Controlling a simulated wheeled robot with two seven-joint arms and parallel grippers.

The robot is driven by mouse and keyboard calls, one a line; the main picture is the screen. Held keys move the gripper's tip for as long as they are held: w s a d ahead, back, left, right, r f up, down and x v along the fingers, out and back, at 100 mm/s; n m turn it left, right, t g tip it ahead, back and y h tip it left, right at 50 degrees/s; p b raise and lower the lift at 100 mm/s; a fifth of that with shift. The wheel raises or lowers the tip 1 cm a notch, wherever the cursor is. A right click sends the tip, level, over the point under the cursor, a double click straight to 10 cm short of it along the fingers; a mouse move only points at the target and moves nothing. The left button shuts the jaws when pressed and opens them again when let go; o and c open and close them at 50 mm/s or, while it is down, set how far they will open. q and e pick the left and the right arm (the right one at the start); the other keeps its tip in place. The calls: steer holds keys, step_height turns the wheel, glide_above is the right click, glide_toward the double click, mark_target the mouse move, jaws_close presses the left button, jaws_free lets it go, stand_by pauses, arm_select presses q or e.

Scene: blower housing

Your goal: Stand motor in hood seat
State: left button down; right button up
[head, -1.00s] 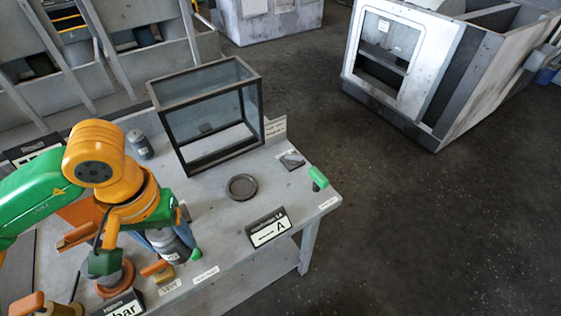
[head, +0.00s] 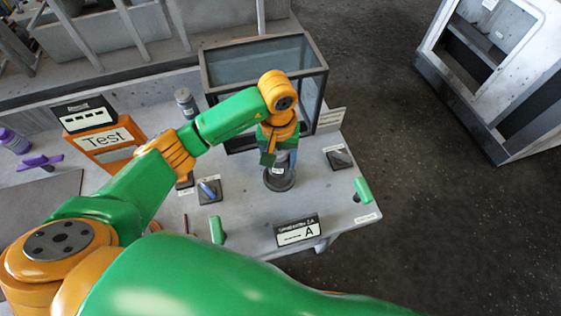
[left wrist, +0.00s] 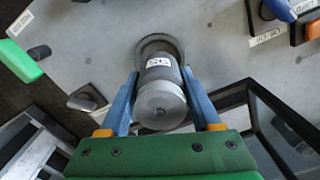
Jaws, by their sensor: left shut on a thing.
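The motor, a grey cylinder with a white label (left wrist: 160,85), is between the blue fingers of my left gripper (left wrist: 160,78), which is shut on it. In the head view my left gripper (head: 279,157) points down over the table, and only a small part of the motor (head: 279,170) shows below it. The hood seat, a dark round ring (head: 280,187), lies on the table directly under the motor. It also shows in the left wrist view (left wrist: 150,43) beyond the motor's far end. I cannot tell whether the motor touches the ring. My right gripper is not in view.
A dark-framed glass box (head: 322,85) stands close behind the ring. A green-handled thing (head: 362,190) and a small dark block (head: 339,158) lie to the right. A sign with "A" (head: 298,231) stands in front. An orange "Test" box (head: 108,140) is at left.

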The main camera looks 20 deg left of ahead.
mark_target(279, 167)
arm_select(q)
step_height(279, 167, down, 3)
steer(key=shift+w+f+p, duration=0.1)
steer(key=shift+f+p, duration=0.1)
steer(key=shift+p, duration=0.65)
steer(key=shift+d+f, duration=0.1)
steer(key=shift+w+f, duration=0.1)
steer(key=shift+f+b, duration=0.15)
steer(key=shift+b, duration=0.2)
steer(key=shift+c, duration=0.5)
jaws_free()
